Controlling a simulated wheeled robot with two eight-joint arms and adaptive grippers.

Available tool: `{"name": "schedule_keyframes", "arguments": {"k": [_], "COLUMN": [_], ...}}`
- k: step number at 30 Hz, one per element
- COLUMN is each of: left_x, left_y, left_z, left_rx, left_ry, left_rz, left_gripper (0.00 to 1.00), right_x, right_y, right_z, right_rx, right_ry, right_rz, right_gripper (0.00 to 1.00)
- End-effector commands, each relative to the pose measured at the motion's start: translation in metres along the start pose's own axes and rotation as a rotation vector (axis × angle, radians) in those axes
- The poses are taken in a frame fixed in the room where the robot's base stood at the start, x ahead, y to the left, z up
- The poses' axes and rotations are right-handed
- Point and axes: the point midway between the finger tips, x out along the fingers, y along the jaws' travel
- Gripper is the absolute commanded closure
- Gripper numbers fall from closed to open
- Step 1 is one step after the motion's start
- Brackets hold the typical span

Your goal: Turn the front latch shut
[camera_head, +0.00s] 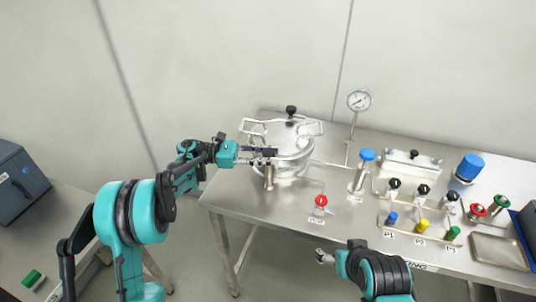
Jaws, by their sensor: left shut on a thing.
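The silver round vessel (290,165) stands at the left end of the steel table, with its lid on and a black knob on top. The front latch (269,176) shows as a short metal post on the vessel's front left side. My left gripper (262,152) reaches in from the left, with its dark fingers shut on the upper part of the front latch. The fingers hide that part, so the latch's exact angle is unclear. My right gripper (325,257) is low, in front of the table edge and away from the vessel; its finger opening is too small to read.
A red valve (321,201) stands right of the vessel, in front. A pressure gauge (359,101) rises behind, and a blue-capped valve (366,156) stands near it. Several coloured valves and a steel tray (499,251) fill the right side. A blue box (20,181) is far left.

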Motion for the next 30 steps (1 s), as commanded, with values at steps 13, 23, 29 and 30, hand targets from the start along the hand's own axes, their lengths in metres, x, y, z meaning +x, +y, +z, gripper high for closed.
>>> {"name": "schedule_keyframes", "arguments": {"k": [13, 23, 29, 30], "left_x": [0.0007, 0.0006, -0.0011, -0.0035], "left_y": [0.0000, 0.0000, 0.0002, 0.0004], "left_z": [0.0001, 0.0001, 0.0000, 0.0000], "left_rx": [0.000, 0.000, 0.000, 0.000], "left_ry": [-0.001, 0.000, 0.000, 0.000], "left_rz": [-0.027, -0.026, -0.025, -0.025], "left_gripper": [0.97, 0.46, 0.46, 0.46], "right_x": [-0.0007, -0.0007, -0.0007, -0.0007], "right_y": [0.0000, 0.0000, 0.0000, 0.0000], "right_z": [-0.0005, -0.0004, -0.0005, -0.0005], "right_rx": [0.000, 0.000, 0.000, 0.000], "right_ry": [0.000, 0.000, 0.000, 0.000], "right_rz": [0.000, 0.000, 0.000, 0.000], "right_gripper": [0.22, 0.22, 0.22, 0.22]}}
